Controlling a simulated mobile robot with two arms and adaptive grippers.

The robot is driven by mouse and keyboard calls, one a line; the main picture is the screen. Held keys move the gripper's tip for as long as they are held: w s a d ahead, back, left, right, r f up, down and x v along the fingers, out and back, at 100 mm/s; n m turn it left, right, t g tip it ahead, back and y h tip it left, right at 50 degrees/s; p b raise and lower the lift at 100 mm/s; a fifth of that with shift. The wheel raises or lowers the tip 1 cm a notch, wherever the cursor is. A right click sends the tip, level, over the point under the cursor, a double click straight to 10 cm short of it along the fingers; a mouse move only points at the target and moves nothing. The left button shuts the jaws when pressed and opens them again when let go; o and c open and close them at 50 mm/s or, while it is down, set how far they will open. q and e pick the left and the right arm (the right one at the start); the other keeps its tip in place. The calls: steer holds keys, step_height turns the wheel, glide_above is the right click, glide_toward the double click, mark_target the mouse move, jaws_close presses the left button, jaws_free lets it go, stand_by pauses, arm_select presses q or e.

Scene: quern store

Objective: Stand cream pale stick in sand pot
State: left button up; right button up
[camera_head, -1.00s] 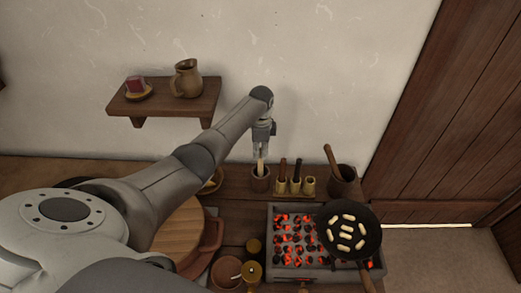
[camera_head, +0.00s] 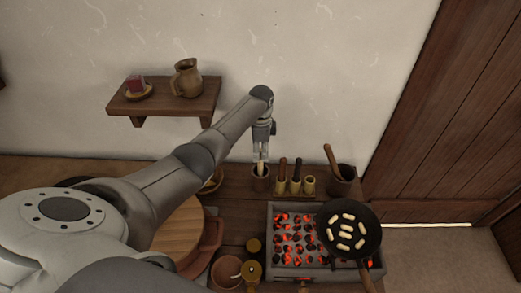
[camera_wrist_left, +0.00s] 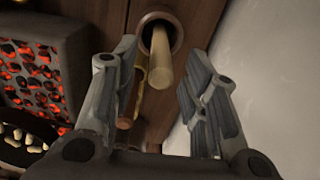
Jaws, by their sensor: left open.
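The cream pale stick (camera_head: 261,168) stands in a small round brown pot (camera_head: 260,184) at the back of the counter. In the left wrist view the stick (camera_wrist_left: 161,62) rises from the pot's mouth (camera_wrist_left: 172,22), its free end towards me. My left gripper (camera_head: 261,160) points down over the pot. Its fingers (camera_wrist_left: 160,68) are open, one on each side of the stick's upper end, with a gap on both sides. The sand inside the pot is too small and shaded to make out. My right gripper is not in view.
A rack of small holders with dark sticks (camera_head: 290,186) stands just right of the pot. A mortar with a pestle (camera_head: 342,180) is farther right. Glowing coals (camera_head: 292,240) and a pan (camera_head: 350,232) are in front. A wall shelf (camera_head: 165,103) is at the upper left.

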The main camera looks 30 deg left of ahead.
arm_select(q)
step_height(320, 180, up, 12)
stand_by(0.5)
steer(key=shift+f, duration=0.1)
